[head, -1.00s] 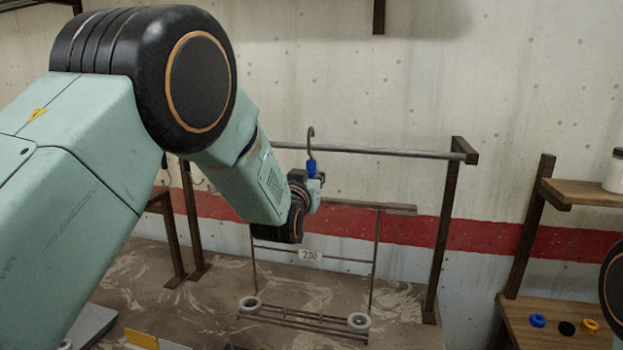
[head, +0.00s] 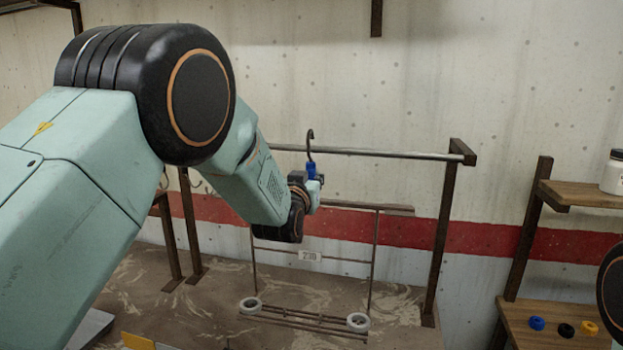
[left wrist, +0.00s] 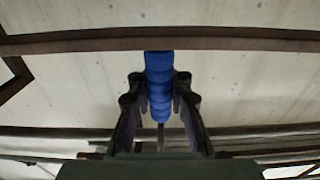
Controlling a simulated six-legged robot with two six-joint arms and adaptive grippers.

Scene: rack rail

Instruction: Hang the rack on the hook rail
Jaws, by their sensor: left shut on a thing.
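The rack is a thin dark frame (head: 373,262) with a brown top bar, a small number label and two pale rings on its lower bars. A dark curved hook (head: 310,145) rises from the blue grip (head: 311,170) at its top. My left gripper (head: 313,179) is shut on this blue grip, which shows between the fingers in the left wrist view (left wrist: 158,85). The rack hangs roughly upright below it. The hook rail (head: 390,154) is a metal bar on dark posts. The hook's curve overlaps the rail in the head view; I cannot tell whether it touches. My right gripper is out of view.
A dark post (head: 443,235) stands right of the rack. Further right, a wooden shelf (head: 582,194) holds a white jar (head: 613,172), with blue, black and yellow rings below. Hooks hang at the left, partly behind my arm. A concrete wall is behind.

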